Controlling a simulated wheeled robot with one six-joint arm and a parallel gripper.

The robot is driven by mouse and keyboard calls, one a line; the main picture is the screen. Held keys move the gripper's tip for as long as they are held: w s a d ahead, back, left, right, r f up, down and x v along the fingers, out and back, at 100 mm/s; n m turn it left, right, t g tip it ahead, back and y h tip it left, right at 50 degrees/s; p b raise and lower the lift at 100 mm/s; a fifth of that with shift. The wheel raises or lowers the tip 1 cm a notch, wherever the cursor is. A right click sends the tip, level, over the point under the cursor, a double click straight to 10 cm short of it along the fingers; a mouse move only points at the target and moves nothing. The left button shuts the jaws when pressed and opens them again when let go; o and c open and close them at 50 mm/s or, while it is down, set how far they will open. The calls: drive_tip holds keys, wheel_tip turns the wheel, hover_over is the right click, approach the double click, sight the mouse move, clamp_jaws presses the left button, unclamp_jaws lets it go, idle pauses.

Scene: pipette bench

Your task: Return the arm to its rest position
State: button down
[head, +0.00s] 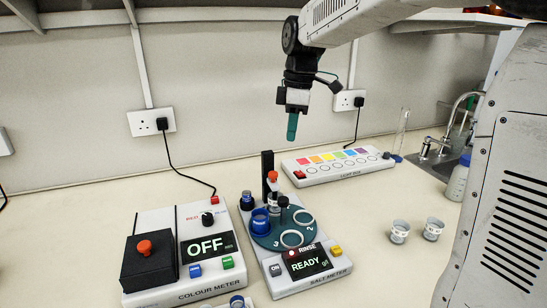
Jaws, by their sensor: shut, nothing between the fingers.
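My gripper (292,127) hangs from the arm at the upper middle of the head view, fingers pointing down. Its teal fingers are together with nothing between them. It is in the air above and behind the salt meter (308,270), touching nothing. The arm reaches in from the upper right.
The colour meter (205,286) at left reads OFF and has a black box (148,266) with a red knob. The salt meter reads READY and carries a round teal carousel (270,238). Behind are a light box (340,170) and sockets. Two small cups (399,232) (433,229) stand at right.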

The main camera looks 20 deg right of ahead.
idle(0.3)
drive_tip(key=s+f+m, duration=0.3)
drive_tip(key=s+m, duration=0.4)
drive_tip(key=s, duration=0.8)
drive_tip(key=s+f+m+t+h, duration=0.1)
drive_tip(key=s+f+m, duration=0.2)
drive_tip(key=s, duration=1.3)
drive_tip(key=m, duration=0.3)
drive_tip(key=shift+d+m, duration=0.2)
drive_tip(key=shift+m, duration=0.2)
